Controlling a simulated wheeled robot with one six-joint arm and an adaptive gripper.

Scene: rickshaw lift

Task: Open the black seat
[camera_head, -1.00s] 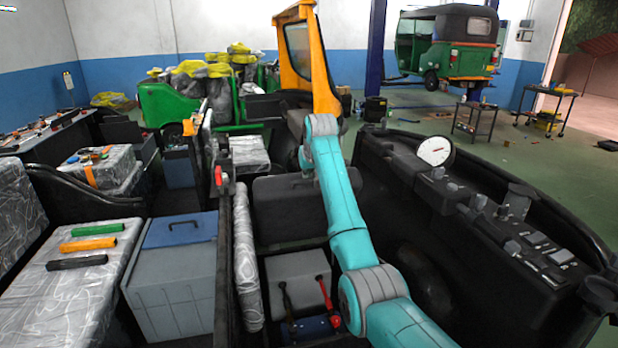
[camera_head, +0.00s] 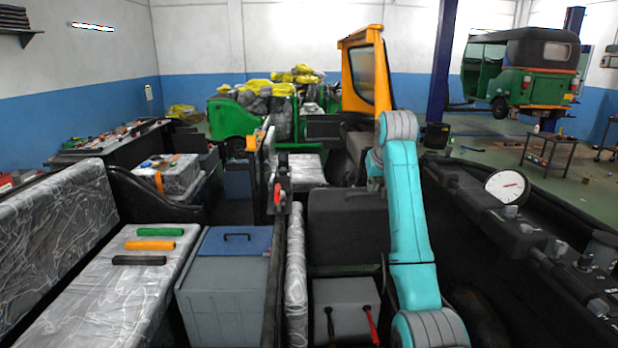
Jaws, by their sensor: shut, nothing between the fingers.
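A dark grey to black padded block (camera_head: 345,228), which looks like the black seat, stands in the middle, left of my teal arm. Its top is level and no gap shows at its edge. My arm rises along the right side of this block and partly covers its right end. The wrist bends away behind the upper arm, and I cannot make out my gripper's fingers against the dark parts there.
A grey box (camera_head: 345,305) with black and red levers stands in front. A grey bin with a blue lid (camera_head: 235,242) is left of a black rail. A silver-wrapped bench (camera_head: 100,290) carries green, orange and black bars. A black dashboard (camera_head: 520,235) with a dial lies right.

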